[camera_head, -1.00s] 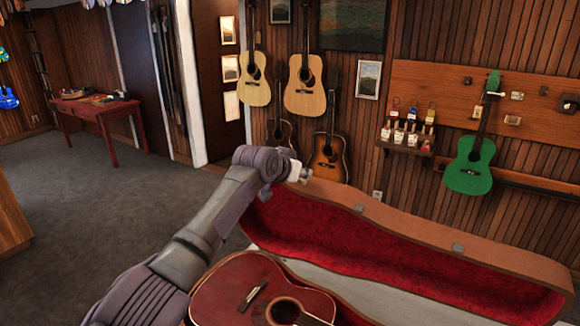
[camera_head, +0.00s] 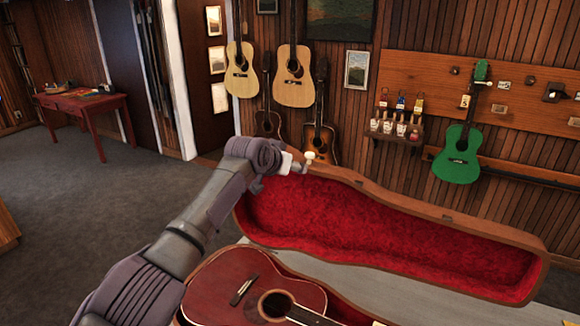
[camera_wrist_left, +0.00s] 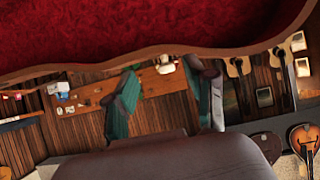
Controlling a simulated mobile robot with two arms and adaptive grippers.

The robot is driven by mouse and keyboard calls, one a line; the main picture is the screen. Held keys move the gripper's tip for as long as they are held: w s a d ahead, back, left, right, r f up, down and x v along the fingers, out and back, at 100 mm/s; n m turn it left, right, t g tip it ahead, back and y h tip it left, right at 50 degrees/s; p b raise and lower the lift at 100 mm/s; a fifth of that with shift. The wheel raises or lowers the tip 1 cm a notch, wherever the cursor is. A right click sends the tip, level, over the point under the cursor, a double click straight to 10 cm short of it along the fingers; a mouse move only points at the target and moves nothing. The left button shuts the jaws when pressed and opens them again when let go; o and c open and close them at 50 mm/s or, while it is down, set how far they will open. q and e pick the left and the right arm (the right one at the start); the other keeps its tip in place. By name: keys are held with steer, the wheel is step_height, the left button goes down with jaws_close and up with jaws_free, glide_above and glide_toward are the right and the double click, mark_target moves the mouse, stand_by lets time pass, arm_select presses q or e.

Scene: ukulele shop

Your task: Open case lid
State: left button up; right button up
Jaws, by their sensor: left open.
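The guitar case lid (camera_head: 345,222) stands raised in the head view, its red plush lining facing me and its brown rim curving along the top. A dark red guitar (camera_head: 225,287) lies at the bottom of the head view, in front of the lid. My left gripper (camera_head: 303,162) is at the lid's upper left edge; contact cannot be made out. In the left wrist view, its fingers (camera_wrist_left: 165,82) are spread apart, just below the lid's rim and red lining (camera_wrist_left: 130,30). My right gripper is not in view.
A pale table surface (camera_head: 400,288) shows between the lid and the guitar. Behind, guitars hang on a wooden wall, with a green one (camera_head: 461,150) at the right. A red table (camera_head: 85,105) stands far left. The grey carpet (camera_head: 80,200) is open at left.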

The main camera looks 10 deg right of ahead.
arm_select(q)
steer(key=v, duration=1.2)
steer(key=shift+c, duration=0.3)
